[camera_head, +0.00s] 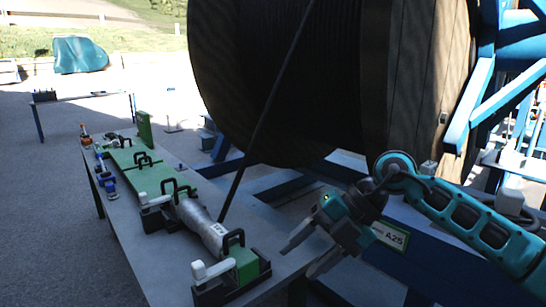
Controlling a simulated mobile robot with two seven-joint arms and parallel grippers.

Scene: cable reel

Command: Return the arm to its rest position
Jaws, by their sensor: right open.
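My right arm (465,218) comes in from the right edge in teal and black. My right gripper (304,254) is open and empty over the near right edge of the work table (167,262). Its two grey fingers are apart and point down and left. A grey cylindrical piece (202,226) lies in a fixture on the table, left of the gripper and apart from it. My left gripper does not show.
A large cable reel (330,80) stands behind the table, with a black cable (262,125) slanting down to the grey piece. A blue steel frame (490,85) stands at right. Clamps with black handles (234,240) and green plates (123,156) sit on the table.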

